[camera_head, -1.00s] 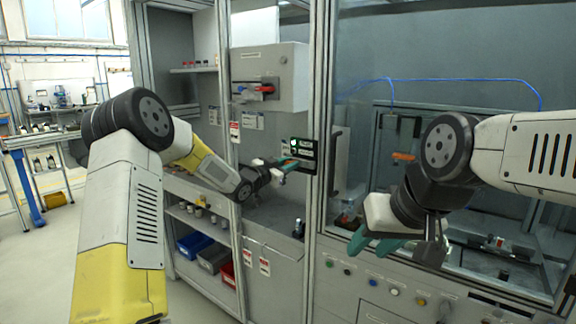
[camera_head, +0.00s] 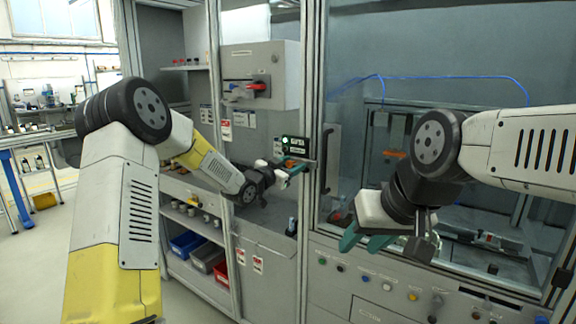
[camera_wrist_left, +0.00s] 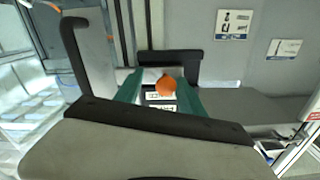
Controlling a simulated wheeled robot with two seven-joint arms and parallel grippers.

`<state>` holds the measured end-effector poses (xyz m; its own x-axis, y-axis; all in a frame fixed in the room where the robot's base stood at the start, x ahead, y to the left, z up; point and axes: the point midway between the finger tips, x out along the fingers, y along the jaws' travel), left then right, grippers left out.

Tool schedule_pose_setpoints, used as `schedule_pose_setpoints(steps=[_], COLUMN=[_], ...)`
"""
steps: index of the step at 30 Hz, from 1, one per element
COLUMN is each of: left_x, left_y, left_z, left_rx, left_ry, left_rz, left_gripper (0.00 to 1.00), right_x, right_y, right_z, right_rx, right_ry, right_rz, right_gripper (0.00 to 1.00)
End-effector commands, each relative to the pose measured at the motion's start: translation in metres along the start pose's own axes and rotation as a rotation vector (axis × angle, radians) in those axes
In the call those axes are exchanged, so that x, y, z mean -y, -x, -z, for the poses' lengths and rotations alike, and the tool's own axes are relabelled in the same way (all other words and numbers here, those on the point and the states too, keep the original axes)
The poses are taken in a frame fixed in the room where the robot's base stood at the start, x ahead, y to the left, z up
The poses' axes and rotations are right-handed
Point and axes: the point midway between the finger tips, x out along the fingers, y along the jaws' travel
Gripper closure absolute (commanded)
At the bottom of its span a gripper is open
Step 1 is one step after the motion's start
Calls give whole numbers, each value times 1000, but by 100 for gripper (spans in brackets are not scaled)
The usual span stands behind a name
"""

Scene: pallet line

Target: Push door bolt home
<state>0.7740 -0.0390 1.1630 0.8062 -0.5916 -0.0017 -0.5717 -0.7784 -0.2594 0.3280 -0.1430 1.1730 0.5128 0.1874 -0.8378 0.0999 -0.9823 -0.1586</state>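The door bolt shows in the left wrist view as an orange knob (camera_wrist_left: 166,86) in front of white labelled plates (camera_wrist_left: 160,105) and a dark bracket (camera_wrist_left: 195,66). My left gripper (camera_wrist_left: 160,92) has its two teal fingers apart, one on each side of the knob in that view; I cannot tell whether they touch it. In the head view my left gripper (camera_head: 291,168) is at the door frame, just below a black panel with a green light (camera_head: 294,146). My right gripper (camera_head: 366,240) is empty, fingers apart, before the right-hand glass.
A grey box with a red switch handle (camera_head: 258,87) is above my left gripper. A vertical door handle (camera_head: 331,158) stands right of it. A row of buttons (camera_head: 365,279) lies below my right gripper. Blue and red bins (camera_head: 188,243) sit on the lower left shelf.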

Motion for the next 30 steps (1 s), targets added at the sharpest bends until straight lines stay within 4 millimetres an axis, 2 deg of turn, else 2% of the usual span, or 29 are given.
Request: schedule_pose_setpoints(steps=[8, 11, 21, 25, 30], left_x=[2, 3, 2, 1, 1], left_y=[2, 13, 67, 77, 79], left_z=[0, -1, 0, 0, 0], left_rx=[0, 2, 1, 0, 0], left_ry=[0, 0, 0, 0, 0], left_rz=[4, 5, 4, 3, 2], left_gripper=[54, 54, 54, 54, 54], right_x=[0, 0, 0, 0, 0], right_y=[0, 0, 0, 0, 0], right_z=[0, 0, 0, 0, 0], right_rx=[0, 0, 0, 0, 0], right_ry=[0, 0, 0, 0, 0], right_rz=[0, 0, 0, 0, 0], right_gripper=[60, 60, 60, 60, 60])
